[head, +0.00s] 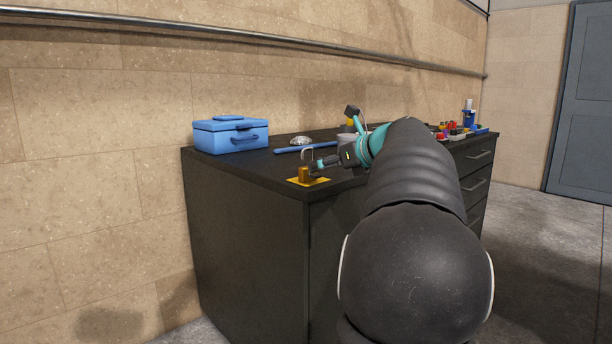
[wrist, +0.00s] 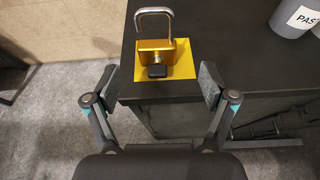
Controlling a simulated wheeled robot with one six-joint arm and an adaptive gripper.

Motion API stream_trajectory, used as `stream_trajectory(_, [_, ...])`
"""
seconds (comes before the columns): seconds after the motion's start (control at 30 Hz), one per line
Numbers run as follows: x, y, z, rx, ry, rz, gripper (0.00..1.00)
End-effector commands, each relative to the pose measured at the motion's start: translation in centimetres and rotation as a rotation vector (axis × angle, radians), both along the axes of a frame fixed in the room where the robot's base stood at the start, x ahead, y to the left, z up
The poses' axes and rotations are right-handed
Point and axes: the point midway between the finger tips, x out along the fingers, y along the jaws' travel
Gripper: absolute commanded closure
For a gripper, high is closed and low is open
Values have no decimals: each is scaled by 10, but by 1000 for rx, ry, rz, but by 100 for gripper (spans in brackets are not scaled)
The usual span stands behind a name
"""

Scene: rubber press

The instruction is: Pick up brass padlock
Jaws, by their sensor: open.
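The brass padlock (wrist: 156,48) stands on a yellow square (wrist: 185,69) at the corner of the black cabinet top. Its silver shackle points up and away from me in the wrist view, and a small black part shows at its lower front. In the head view the padlock (head: 304,174) is at the near front corner. My gripper (wrist: 157,86) is open and empty, its two fingers apart on either side of the padlock's near side in the picture. In the head view my gripper (head: 318,166) is close beside the padlock, on its right; contact cannot be told.
A blue toolbox (head: 231,135) stands at the back left of the cabinet top (head: 240,164). A blue bar (head: 306,148) lies behind the padlock. A grey labelled container (wrist: 291,16) is to the right in the wrist view. The cabinet's edge runs just below the yellow square.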

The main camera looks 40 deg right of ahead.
Motion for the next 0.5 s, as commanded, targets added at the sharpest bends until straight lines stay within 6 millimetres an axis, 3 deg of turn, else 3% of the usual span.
stream_trajectory(0.5, [39,5,-19,0,2,2,17])
